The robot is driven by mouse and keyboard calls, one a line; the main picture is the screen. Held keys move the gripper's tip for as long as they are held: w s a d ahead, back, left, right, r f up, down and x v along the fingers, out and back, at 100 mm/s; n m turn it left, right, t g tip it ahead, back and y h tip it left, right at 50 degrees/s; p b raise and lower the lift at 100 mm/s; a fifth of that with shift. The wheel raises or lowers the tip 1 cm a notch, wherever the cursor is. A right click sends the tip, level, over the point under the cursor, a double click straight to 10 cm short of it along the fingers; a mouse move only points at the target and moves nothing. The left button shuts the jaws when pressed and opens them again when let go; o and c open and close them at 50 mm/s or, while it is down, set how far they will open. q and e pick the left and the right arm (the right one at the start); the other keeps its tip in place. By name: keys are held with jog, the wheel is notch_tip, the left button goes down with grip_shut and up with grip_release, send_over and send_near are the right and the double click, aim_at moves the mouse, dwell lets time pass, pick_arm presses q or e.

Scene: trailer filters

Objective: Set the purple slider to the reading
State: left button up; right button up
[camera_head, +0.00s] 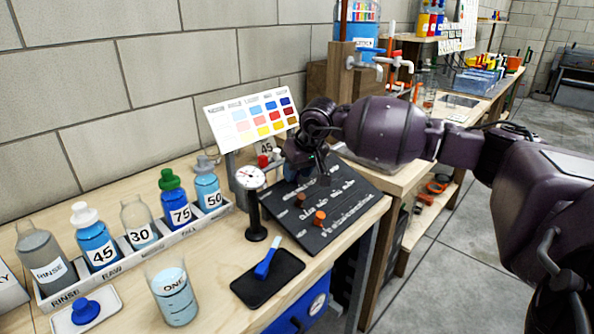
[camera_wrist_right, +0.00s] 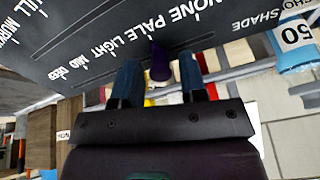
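The black slanted panel (camera_head: 345,215) with white lettering and orange knobs (camera_head: 319,217) stands on the bench in the head view. The purple slider (camera_wrist_right: 160,67) shows in the right wrist view, by the row lettered NONE, PALE, LIGHT, MID, DEEP, close to PALE and LIGHT. Its exact mark cannot be told. My right gripper (camera_wrist_right: 163,82) is open, with its two blue-grey fingers on either side of the knob and gaps showing. In the head view my right gripper (camera_head: 318,165) covers the panel's upper part and hides the slider. My left gripper is not in view.
A colour chart (camera_head: 252,112) stands behind the panel. A round dial gauge (camera_head: 250,178) on a black post stands left of it. Several numbered bottles (camera_head: 176,198), a beaker (camera_head: 174,295) and a black mat (camera_head: 268,278) with a blue tool are further left and in front.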

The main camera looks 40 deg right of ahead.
jog(key=shift+o, duration=0.4)
jog(key=shift+r, duration=0.1)
jog(key=shift+s+r, duration=0.1)
jog(key=shift+r, duration=0.15)
jog(key=p+v, duration=0.2)
jog(key=v, duration=0.8)
